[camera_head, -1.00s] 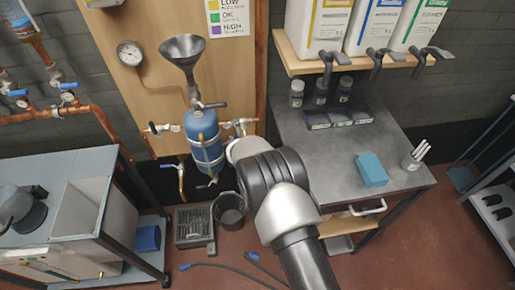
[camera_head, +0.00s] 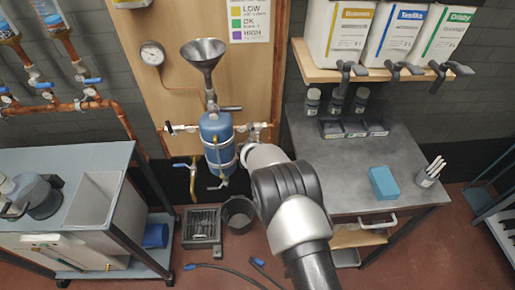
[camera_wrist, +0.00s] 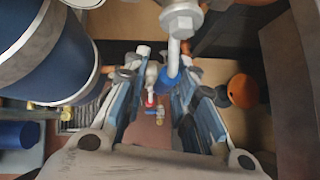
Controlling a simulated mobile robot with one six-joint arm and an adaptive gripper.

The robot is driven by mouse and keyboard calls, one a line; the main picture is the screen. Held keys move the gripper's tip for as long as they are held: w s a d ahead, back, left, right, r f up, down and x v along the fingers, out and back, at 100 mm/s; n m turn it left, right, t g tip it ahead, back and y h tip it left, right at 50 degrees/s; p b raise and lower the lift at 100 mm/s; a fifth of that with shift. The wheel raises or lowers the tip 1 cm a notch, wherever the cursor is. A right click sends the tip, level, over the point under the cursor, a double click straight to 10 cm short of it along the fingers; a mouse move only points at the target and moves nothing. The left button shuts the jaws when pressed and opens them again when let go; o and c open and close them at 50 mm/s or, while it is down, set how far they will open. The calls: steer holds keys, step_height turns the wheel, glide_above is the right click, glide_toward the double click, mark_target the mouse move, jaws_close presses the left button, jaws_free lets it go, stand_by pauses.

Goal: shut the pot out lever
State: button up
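The blue pot (camera_head: 217,145) with a grey funnel (camera_head: 203,56) hangs on the wooden board. It carries a pipe fitting with a lever on the left (camera_head: 178,127), another fitting on the right (camera_head: 254,130), and small valves below. I cannot tell which lever is the out lever. My arm reaches to the pot's right side and hides the gripper in the head view. In the wrist view, my gripper (camera_wrist: 163,80) has its fingers apart. A white stem with a blue piece (camera_wrist: 171,82) shows in the gap; contact cannot be told. The pot (camera_wrist: 50,50) fills the upper left.
A grey bench (camera_head: 345,175) with a blue box (camera_head: 383,183) stands right of the arm. A black bucket (camera_head: 238,214) and a grate (camera_head: 201,226) are on the floor below the pot. A grey cabinet (camera_head: 100,150) stands at left. An orange ball-like thing (camera_wrist: 243,91) shows at the wrist view's right.

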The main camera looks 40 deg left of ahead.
steer(key=shift+o, duration=0.6)
steer(key=shift+w, duration=0.1)
steer(key=shift+d+r, duration=0.1)
steer(key=v, duration=1.2)
